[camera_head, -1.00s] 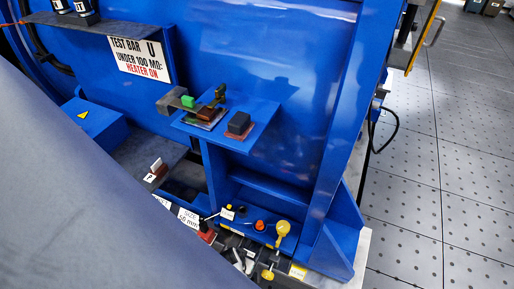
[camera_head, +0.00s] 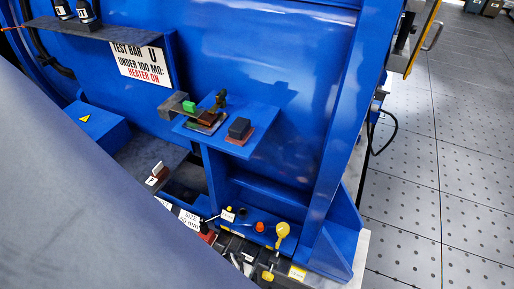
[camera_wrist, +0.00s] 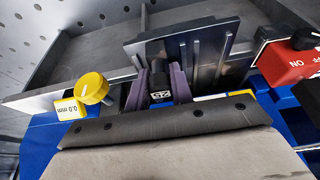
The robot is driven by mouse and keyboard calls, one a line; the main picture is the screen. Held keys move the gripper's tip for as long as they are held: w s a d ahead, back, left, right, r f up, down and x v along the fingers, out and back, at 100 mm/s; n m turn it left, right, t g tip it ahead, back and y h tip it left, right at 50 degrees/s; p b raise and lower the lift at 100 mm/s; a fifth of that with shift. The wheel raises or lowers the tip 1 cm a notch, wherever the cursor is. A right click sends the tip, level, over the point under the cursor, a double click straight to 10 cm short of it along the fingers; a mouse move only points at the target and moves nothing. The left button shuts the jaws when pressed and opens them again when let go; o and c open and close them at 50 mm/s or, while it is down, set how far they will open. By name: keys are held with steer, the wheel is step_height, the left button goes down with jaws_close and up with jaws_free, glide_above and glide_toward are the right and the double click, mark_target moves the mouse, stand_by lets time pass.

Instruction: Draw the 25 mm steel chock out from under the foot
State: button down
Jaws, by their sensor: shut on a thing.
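My gripper (camera_wrist: 158,86) shows in the wrist view with its two purple fingers closed on a small dark tab with a white label. The label's number looks like 25, so I take the tab to be the 25 mm chock's handle (camera_wrist: 158,73). The rest of the chock is hidden. A grey ribbed metal plate (camera_wrist: 205,52) rises just beyond the fingers. I cannot tell from this view whether the chock is still under the foot. In the head view my grey arm covers the lower left, and the gripper and chock cannot be made out.
A yellow knob marked 0.0 mm (camera_wrist: 95,88) stands left of the fingers. A red switch box (camera_wrist: 285,58) is at the right. In the head view, the blue frame (camera_head: 270,60) carries a small shelf with blocks (camera_head: 262,118). Perforated floor (camera_head: 435,150) lies clear at right.

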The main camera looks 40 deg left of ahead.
steer(key=shift+r+p, duration=1.6)
steer(key=shift+r, duration=0.5)
